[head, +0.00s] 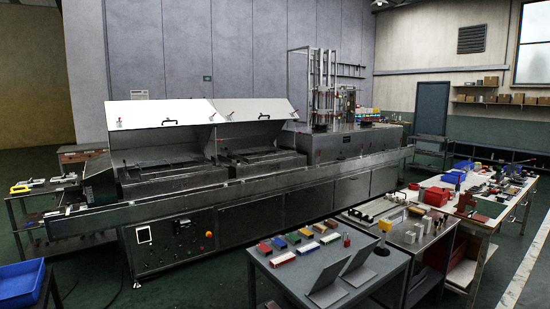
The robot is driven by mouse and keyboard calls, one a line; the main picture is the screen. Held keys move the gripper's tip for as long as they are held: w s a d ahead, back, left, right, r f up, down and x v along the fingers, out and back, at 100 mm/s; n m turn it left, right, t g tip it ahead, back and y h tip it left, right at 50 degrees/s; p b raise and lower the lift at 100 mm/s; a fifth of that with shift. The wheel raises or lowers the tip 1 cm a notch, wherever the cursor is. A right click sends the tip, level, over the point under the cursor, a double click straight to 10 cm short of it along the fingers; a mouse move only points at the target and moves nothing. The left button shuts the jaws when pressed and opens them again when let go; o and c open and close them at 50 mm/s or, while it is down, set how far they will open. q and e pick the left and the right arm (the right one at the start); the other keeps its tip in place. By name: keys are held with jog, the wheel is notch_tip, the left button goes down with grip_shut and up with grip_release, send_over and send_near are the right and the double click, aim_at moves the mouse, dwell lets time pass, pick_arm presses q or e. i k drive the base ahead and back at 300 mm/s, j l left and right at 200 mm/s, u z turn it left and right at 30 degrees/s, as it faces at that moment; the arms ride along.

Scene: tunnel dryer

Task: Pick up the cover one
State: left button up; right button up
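A long grey tunnel dryer (230,225) stands across the middle of the head view. Two covers are on its top, a left cover (150,112) and a right cover (255,106), both tilted up with pale bright faces. A dark handle (168,122) is on the left cover, and another handle (263,116) is on the right cover. No label tells me which is cover one. Neither of my grippers is in view, and nothing is seen touching the covers.
A grey table (335,287) with several coloured blocks and two tilted plates stands in front. A metal bench (420,245) and a cluttered white workbench (490,235) are at right. A blue bin (22,283) is at lower left. Green floor (200,290) is clear before the dryer.

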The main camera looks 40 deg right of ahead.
aim_at(250, 160)
jog(key=i+l+z, duration=0.15)
jog(key=i, duration=0.2)
jog(key=i+l+z, duration=0.2)
jog(key=i+u, duration=0.1)
jog(key=i, duration=0.55)
jog(key=i+l+u, duration=0.1)
jog(key=i, duration=0.6)
jog(key=i+l+u, duration=0.15)
jog(key=i, duration=0.5)
jog(key=i+z, duration=0.2)
jog(key=i, duration=0.45)
jog(key=i+j+z, duration=0.2)
jog(key=i, duration=0.5)
jog(key=i+z, duration=0.2)
jog(key=i, duration=0.45)
jog(key=i+l+z, duration=0.2)
jog(key=i+z, duration=0.25)
jog(key=i+l+z, duration=0.15)
jog(key=z, duration=0.3)
jog(key=i+j+z, duration=0.1)
jog(key=i+z, duration=0.35)
jog(key=i+j+z, duration=0.15)
jog(key=i+z, duration=0.2)
jog(key=z, duration=0.15)
jog(key=i+z, duration=0.35)
jog(key=i, duration=1.35)
